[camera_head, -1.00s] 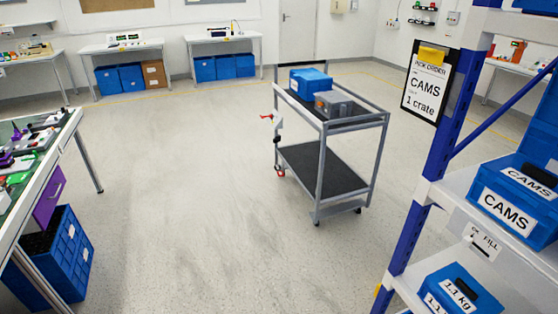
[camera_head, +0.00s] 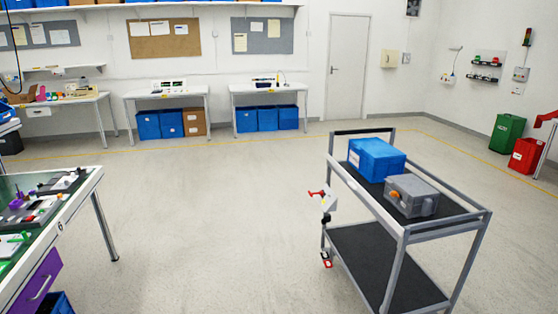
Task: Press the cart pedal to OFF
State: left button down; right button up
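The grey metal cart (camera_head: 400,236) stands in the right half of the head view, with two dark shelves. A small red-and-white part (camera_head: 326,260), which looks like the pedal, sits low at the cart's left side near the floor. Its ON or OFF position is too small to tell. Above it, a white box with a red handle (camera_head: 319,195) is fixed to the cart's left side. A blue crate (camera_head: 377,159) and a grey box with an orange knob (camera_head: 411,196) stand on the top shelf. Neither of my grippers is in view.
A workbench (camera_head: 84,190) with a purple drawer stands at the left edge. Benches with blue bins (camera_head: 270,118) line the back wall. Green (camera_head: 507,134) and red (camera_head: 526,156) bins stand far right. The floor (camera_head: 200,220) between workbench and cart is clear.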

aim_at(326, 256)
jog(key=i, duration=0.8)
jog(key=i+z, duration=0.15)
jog(key=i, duration=0.6)
jog(key=i+j, duration=0.2)
jog(key=i, duration=0.6)
jog(key=i+j+z, duration=0.15)
jog(key=i+z, duration=0.2)
jog(key=i, duration=0.15)
jog(key=i+j+z, duration=0.35)
jog(key=i, duration=0.15)
jog(key=l, duration=0.1)
